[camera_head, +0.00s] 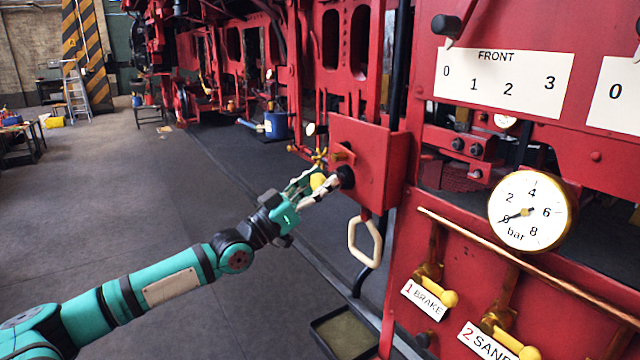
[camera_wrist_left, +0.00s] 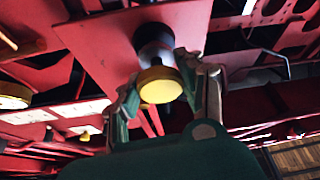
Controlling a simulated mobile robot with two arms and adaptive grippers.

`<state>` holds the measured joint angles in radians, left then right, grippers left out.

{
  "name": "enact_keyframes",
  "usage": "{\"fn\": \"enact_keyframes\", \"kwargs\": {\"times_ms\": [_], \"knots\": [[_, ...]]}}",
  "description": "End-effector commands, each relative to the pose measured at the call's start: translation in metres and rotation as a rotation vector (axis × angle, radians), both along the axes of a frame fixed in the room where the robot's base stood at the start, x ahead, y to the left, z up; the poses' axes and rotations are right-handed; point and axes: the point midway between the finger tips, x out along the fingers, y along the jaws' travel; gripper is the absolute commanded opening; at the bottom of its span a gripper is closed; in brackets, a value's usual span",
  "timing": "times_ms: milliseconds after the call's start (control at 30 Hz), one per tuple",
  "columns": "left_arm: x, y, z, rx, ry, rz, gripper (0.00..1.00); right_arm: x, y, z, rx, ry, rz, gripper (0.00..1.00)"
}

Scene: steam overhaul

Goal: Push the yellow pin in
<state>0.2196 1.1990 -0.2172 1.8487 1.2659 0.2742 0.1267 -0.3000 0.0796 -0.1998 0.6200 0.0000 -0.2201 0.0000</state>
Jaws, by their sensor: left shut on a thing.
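The yellow pin (camera_head: 317,181) sits at the front of a red box (camera_head: 372,150) in the head view, in line with a black round collar (camera_head: 345,177). In the left wrist view the pin's round yellow head (camera_wrist_left: 160,86) faces me, with a grey shank and a dark collar (camera_wrist_left: 153,38) behind it against the red plate. My left gripper (camera_head: 322,187) is shut on the pin, with its fingers on either side of it; they also show in the left wrist view (camera_wrist_left: 163,75). The fingers partly hide the shank in the head view. My right gripper is not in view.
A cream loop handle (camera_head: 364,242) hangs below the red box. A round gauge (camera_head: 528,211) and yellow-knobbed levers labelled BRAKE (camera_head: 424,299) and SAND (camera_head: 486,341) are at the right. A tray (camera_head: 345,335) lies on the floor below.

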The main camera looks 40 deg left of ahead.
Motion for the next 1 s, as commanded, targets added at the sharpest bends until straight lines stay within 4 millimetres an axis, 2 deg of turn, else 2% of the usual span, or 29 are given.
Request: {"fn": "enact_keyframes", "kwargs": {"times_ms": [33,133,433,700,933,967,1000], "knots": [[0.0,0.0,0.0,0.0,0.0,0.0,0.11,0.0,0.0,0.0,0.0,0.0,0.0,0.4],[0.0,0.0,0.0,0.0,0.0,0.0,0.0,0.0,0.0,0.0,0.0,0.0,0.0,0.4],[0.001,0.0,-0.001,-0.001,0.0,0.0,0.0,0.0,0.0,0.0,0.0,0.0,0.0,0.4],[0.017,-0.007,-0.001,-0.004,0.001,-0.002,0.0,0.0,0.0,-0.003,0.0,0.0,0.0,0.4],[0.017,-0.008,-0.003,-0.002,0.005,-0.002,0.0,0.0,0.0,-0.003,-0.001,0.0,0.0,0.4],[0.017,-0.008,-0.003,-0.002,0.006,-0.002,0.34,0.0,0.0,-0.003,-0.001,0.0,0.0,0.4],[0.017,-0.008,-0.003,-0.002,0.006,-0.002,0.39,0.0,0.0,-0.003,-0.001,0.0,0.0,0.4]]}}
